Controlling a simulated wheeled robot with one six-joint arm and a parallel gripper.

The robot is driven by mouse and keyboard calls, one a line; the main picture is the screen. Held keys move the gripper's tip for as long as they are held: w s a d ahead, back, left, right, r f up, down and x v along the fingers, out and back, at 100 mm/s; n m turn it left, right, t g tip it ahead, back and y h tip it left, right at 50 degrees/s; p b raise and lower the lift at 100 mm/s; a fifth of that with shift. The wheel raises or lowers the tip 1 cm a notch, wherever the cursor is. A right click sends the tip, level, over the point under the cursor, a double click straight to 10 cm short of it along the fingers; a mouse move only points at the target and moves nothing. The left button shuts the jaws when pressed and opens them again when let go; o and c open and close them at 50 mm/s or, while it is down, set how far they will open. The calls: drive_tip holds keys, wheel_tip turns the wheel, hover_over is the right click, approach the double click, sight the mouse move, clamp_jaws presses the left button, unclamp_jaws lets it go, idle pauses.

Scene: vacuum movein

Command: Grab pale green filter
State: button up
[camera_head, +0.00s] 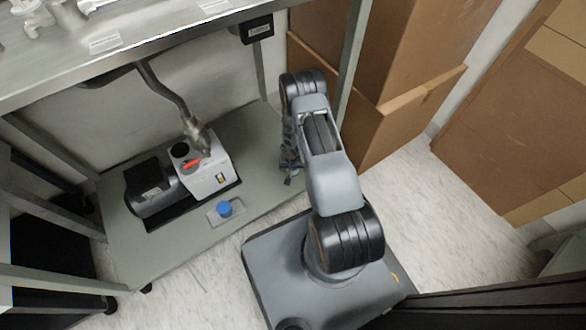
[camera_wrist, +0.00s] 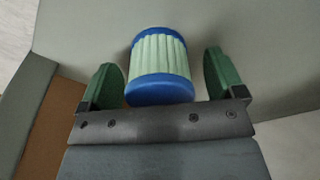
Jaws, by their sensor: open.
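The pale green filter (camera_wrist: 158,58) is a pleated cylinder with blue end caps, in the middle of the wrist view. My gripper (camera_wrist: 161,82) is open, with one green finger on each side of the filter's near part. Gaps show between the filter and both fingers. In the head view my gripper (camera_head: 291,166) hangs low over the right end of the grey lower shelf, mostly hidden by my arm. I cannot make out the pale green filter in that view; my arm may hide it.
A grey and black vacuum pump (camera_head: 208,174) stands on the lower shelf (camera_head: 150,252), with a metal hose (camera_head: 172,98) above it. A blue round part (camera_head: 224,208) sits on a small plate in front. Cardboard boxes (camera_head: 375,75) stand behind my arm. Table legs flank the shelf.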

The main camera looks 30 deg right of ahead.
drive_tip(key=c, duration=1)
drive_tip(key=shift+r, duration=0.1)
